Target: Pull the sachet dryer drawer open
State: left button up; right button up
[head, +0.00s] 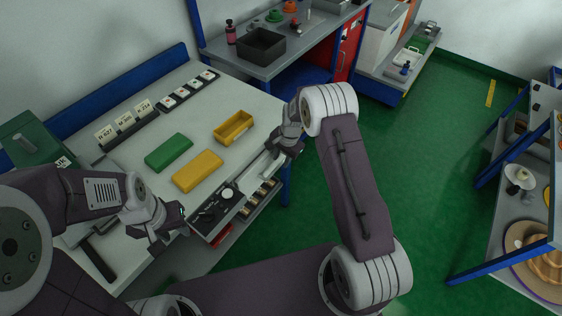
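A dark green box (36,140) with a white label stands at the left end of the white bench; it may be the sachet dryer. A grey part with a black bar handle (98,260) lies in front of it, partly hidden behind my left arm. I cannot tell whether this is the drawer or how far out it is. My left gripper (172,232) is to the right of the black handle, apart from it, fingers apart and empty. My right gripper (280,153) is at the bench's right end, by a long grey rail (258,166); its fingers are hard to make out.
A green block (169,152), a yellow block (198,170) and an open yellow bin (233,128) lie on the white bench (205,108). A dark device (215,211) sits at the front edge. Label stands (126,123) line the back. Green floor is free at right.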

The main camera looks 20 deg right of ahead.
jog(key=shift+w+a+f, duration=0.1)
jog(key=shift+f, duration=0.9)
grip_shut()
dwell(0.7)
